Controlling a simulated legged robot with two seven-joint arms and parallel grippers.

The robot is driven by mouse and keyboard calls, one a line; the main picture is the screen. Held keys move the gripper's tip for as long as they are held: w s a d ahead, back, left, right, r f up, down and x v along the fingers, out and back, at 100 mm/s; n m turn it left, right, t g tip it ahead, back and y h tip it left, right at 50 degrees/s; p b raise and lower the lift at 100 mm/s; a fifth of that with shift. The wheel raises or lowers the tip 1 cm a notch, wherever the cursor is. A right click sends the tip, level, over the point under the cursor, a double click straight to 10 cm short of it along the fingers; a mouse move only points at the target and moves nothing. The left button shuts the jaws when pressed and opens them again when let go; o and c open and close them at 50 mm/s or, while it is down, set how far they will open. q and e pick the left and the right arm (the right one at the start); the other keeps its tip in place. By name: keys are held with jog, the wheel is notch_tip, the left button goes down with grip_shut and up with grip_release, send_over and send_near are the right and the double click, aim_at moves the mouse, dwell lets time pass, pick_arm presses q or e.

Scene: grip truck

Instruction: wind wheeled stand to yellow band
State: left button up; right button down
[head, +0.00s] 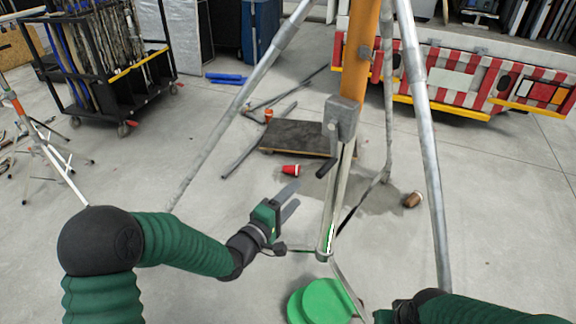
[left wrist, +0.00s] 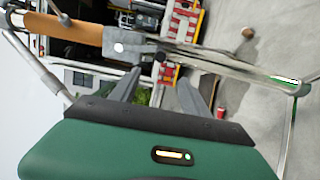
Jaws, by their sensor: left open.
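The stand has grey tubular legs (head: 425,140) spread over the floor and a central column with an orange upper tube (head: 360,50). A grey winch housing (head: 341,118) sits under the orange tube, with a dark-gripped crank handle (head: 327,165) hanging at its left. My left gripper (head: 298,193) is open and empty, left of the lower column and below the crank. In the left wrist view, its two fingers (left wrist: 160,78) are apart, pointing toward the housing (left wrist: 125,46) and orange tube (left wrist: 65,30). I cannot make out a yellow band. My right gripper's fingers are hidden at the bottom edge.
A red cup-like object (head: 291,170) and a brown one (head: 412,200) lie on the floor. A dark low dolly (head: 297,137) stands behind the column. A green round object (head: 320,302) is below. A red-white barrier (head: 470,80) and a black rack (head: 125,85) stand behind.

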pick_arm(q)
jog(key=b, duration=0.2)
send_near(325, 171)
jog(key=w+d+f, duration=0.1)
jog(key=w+d, duration=0.1)
jog(key=w, duration=0.4)
jog(key=w+d, duration=0.1)
jog(key=w, duration=0.1)
jog(key=shift+w+f, duration=0.1)
jog(key=shift+w, duration=0.05)
jog(key=w+d, duration=0.2)
jog(key=shift+d+b, duration=0.3)
jog(key=shift+d, duration=0.05)
jog(key=shift+a, duration=0.45)
jog(key=c, duration=0.4)
jog(key=shift+d, duration=0.2)
grip_shut()
pick_arm(e)
jog(key=f, duration=0.1)
jog(key=d+f, duration=0.1)
jog(key=shift+d+f, duration=0.1)
jog(key=shift+f, duration=0.25)
pick_arm(q)
jog(key=shift+f, duration=0.15)
